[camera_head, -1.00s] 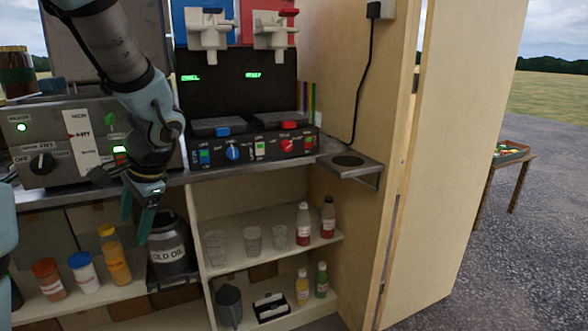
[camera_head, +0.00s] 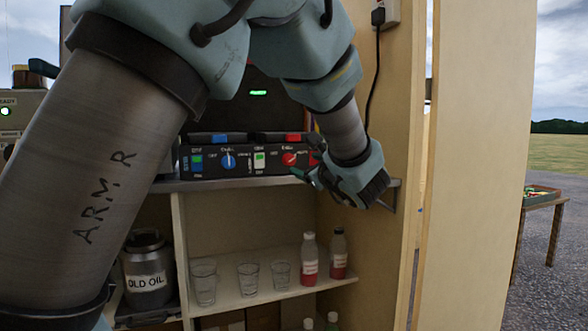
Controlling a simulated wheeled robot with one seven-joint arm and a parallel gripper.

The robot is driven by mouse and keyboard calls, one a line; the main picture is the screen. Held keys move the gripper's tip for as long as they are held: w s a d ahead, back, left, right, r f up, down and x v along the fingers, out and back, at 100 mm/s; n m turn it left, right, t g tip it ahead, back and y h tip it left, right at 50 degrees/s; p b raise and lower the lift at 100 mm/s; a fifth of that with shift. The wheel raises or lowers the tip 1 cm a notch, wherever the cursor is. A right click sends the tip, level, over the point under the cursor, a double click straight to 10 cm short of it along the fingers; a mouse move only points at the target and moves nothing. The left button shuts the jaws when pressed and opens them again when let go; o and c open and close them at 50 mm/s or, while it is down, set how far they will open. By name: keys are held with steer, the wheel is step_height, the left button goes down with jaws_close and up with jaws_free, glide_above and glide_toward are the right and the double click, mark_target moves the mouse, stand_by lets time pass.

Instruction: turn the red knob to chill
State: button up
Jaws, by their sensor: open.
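The red knob (camera_head: 289,159) is on the right part of the dark control panel (camera_head: 211,165), with small labels around it. I cannot read its pointer setting for sure. My gripper (camera_head: 303,172) is just right of the red knob and slightly below it, with its fingers toward the panel. It is open and holds nothing. One greenish fingertip shows close to the knob; the other is hard to make out. I cannot tell whether the fingers touch the knob. My arm covers much of the upper left and the machine above the panel.
A blue knob (camera_head: 228,161) and a lit white switch (camera_head: 259,161) are left of the red knob. Below, glasses (camera_head: 248,279) and bottles (camera_head: 310,258) stand on a shelf. The wooden side wall (camera_head: 398,120) is close on my gripper's right. A black cable (camera_head: 372,75) hangs there.

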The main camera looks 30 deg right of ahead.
mark_target(290, 159)
steer(key=w, duration=0.6)
steer(key=w+d, duration=0.1)
steer(key=w, duration=0.3)
steer(key=shift+b, duration=0.4)
steer(key=shift+s, duration=0.1)
steer(key=shift+c, duration=0.4)
jaws_close()
